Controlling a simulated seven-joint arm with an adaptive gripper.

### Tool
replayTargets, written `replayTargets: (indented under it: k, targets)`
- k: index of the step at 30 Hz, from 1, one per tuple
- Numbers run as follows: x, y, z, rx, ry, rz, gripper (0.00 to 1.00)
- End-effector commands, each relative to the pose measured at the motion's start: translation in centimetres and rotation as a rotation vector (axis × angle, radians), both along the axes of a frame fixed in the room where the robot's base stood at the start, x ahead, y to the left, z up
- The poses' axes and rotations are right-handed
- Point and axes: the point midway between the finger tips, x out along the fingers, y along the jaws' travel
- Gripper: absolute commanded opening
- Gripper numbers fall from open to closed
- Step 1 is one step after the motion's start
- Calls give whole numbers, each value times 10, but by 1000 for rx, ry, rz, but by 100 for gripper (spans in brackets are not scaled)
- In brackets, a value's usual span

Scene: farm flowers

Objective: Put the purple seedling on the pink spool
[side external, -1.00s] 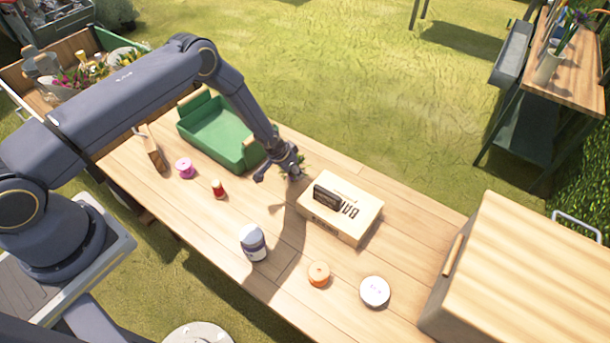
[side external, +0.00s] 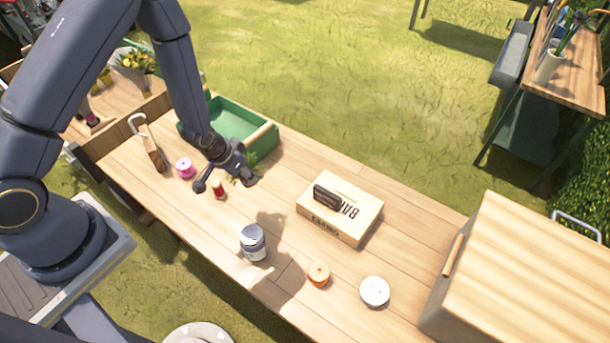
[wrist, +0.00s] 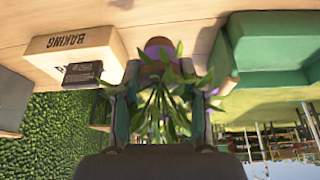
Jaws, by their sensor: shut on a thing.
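The pink spool (side external: 185,168) stands on the table towards the left end in the side view. My gripper (side external: 226,183) is above the table, to the right of the spool and apart from it. In the wrist view my gripper (wrist: 162,85) is shut on the purple seedling (wrist: 158,47), whose green leaves spread between the fingers with a purple pot beyond them. In the side view only some green leaves of the seedling (side external: 246,168) show beside the gripper. The spool cannot be made out in the wrist view.
A small red item (side external: 218,190) stands just below my gripper in the picture. A green tray (side external: 265,140) lies behind, a hand tool (side external: 153,152) to the left. A can (side external: 253,243), baking box (side external: 340,207), orange spool (side external: 319,273) and white spool (side external: 374,291) are to the right.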

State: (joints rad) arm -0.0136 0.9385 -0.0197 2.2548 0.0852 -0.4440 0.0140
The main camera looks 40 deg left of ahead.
Motion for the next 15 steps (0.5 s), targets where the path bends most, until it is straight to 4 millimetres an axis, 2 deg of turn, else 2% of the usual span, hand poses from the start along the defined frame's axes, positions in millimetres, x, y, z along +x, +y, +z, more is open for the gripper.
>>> replayTargets:
  k: [5, 9, 12, 15]
  targets:
    - [-33, 74, 14, 0, 7, 277, 12]
    - [-74, 136, 27, 4, 11, 529, 12]
    - [-103, 170, 35, 9, 13, 683, 12]
    - [-126, 193, 41, 11, 16, 791, 12]
